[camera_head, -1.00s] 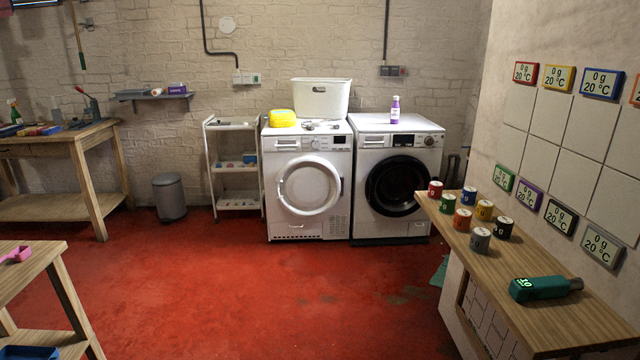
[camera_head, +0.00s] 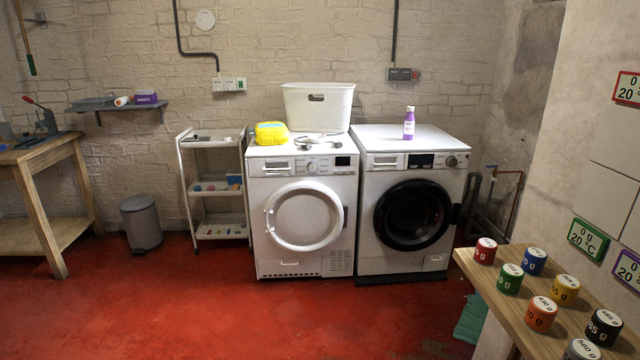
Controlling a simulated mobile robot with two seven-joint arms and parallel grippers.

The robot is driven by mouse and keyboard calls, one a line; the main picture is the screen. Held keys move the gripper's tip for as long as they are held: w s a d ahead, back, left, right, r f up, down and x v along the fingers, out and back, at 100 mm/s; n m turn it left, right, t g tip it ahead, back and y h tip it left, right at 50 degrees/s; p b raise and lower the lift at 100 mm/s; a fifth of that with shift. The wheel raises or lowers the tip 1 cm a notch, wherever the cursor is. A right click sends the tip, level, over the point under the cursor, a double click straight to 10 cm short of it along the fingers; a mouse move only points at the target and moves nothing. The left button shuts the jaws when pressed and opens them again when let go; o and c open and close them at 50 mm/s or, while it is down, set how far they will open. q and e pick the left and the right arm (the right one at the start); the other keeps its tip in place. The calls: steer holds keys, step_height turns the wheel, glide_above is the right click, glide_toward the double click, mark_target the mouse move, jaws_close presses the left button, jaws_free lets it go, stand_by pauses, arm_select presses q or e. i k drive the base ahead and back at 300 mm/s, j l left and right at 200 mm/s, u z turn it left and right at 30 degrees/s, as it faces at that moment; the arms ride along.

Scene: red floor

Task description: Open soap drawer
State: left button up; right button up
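Two front-loading machines stand side by side against the back brick wall. The left machine (camera_head: 301,215) has a white round door, and a shut drawer front (camera_head: 274,165) shows at its top left. The right machine (camera_head: 407,262) has a dark round door (camera_head: 412,215). Its soap drawer (camera_head: 385,161) at the top left of the front panel looks shut. A purple bottle (camera_head: 409,124) stands upright on top of the right machine. Neither of my grippers is in view.
A white basket (camera_head: 318,108) and a yellow item (camera_head: 271,133) sit on the left machine. A white shelf cart (camera_head: 216,190) and a grey bin (camera_head: 141,222) stand to the left. A wooden bench (camera_head: 490,280) with several coloured weights juts in at right. The red floor (camera_head: 230,310) ahead is clear.

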mark_target(382, 161)
steer(key=i+z, duration=0.15)
steer(key=i, duration=1.25)
steer(key=i+u, duration=0.1)
steer(key=i, duration=0.35)
steer(key=i+l+u, duration=0.1)
steer(key=i, duration=0.35)
steer(key=i+l+u, duration=0.1)
steer(key=i, duration=0.3)
steer(key=i+l+u, duration=0.1)
steer(key=i+l, duration=0.35)
steer(key=l, duration=0.2)
steer(key=i+l+u, duration=0.15)
steer(key=i+l, duration=0.3)
steer(key=l, duration=0.25)
steer(key=u, duration=0.05)
